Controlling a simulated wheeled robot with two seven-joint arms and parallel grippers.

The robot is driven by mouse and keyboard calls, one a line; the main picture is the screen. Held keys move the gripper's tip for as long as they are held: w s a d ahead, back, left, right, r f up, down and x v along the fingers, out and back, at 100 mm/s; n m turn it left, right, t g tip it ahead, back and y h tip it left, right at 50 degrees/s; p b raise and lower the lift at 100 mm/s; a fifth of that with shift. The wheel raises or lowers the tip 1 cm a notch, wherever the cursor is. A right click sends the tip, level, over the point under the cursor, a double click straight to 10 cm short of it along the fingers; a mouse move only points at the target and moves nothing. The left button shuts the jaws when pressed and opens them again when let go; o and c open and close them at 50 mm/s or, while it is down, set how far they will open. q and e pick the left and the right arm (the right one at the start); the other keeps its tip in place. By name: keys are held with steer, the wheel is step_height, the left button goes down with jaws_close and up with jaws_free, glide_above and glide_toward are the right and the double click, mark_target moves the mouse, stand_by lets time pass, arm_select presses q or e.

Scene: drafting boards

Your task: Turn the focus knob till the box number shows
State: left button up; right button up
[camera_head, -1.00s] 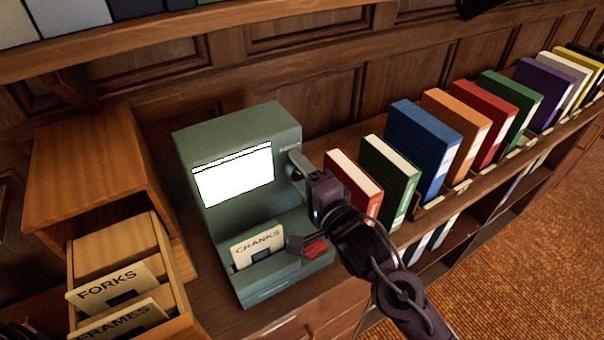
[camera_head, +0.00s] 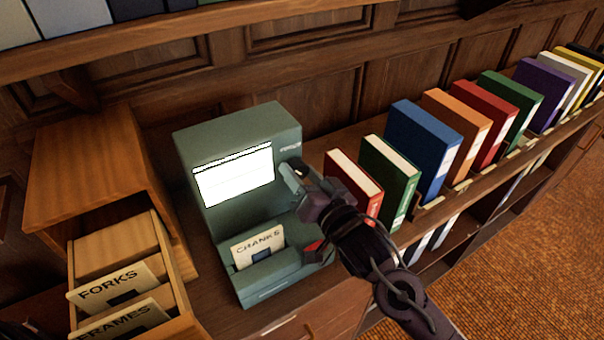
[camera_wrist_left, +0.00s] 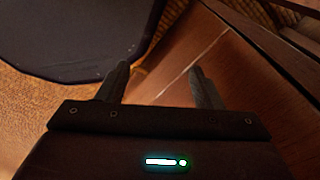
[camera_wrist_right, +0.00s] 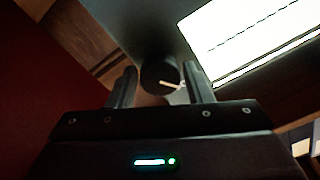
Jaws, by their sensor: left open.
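The grey-green reader (camera_head: 228,128) stands on the wooden top. Its lit screen (camera_head: 232,178) is white with a dashed dark line near the upper edge; I can read no number on it. A card marked CRANKS (camera_head: 262,243) stands in its front slot. My right gripper (camera_head: 295,190) is at the panel right of the screen. In the right wrist view the dark round focus knob (camera_wrist_right: 158,74) with a pale pointer lies between my right fingertips (camera_wrist_right: 160,72); I cannot tell whether they touch it. My left gripper (camera_wrist_left: 160,68) is open and empty, seen only in its wrist view.
A wooden card drawer (camera_head: 118,245) with cards marked FORKS (camera_head: 112,290) and FRAMES stands open at the left. A red binder (camera_head: 352,180) and a green one (camera_head: 390,178) stand close right of my right gripper, with a row of several binders beyond.

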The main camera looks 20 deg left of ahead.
steer(key=c, duration=0.6)
steer(key=m+p, duration=0.2)
steer(key=m, duration=0.1)
steer(key=m+p, duration=0.5)
steer(key=shift+r+m, duration=0.3)
steer(key=shift+f+m, duration=0.25)
steer(key=shift+m, duration=0.45)
steer(key=shift+f, duration=0.1)
steer(key=o, duration=1)
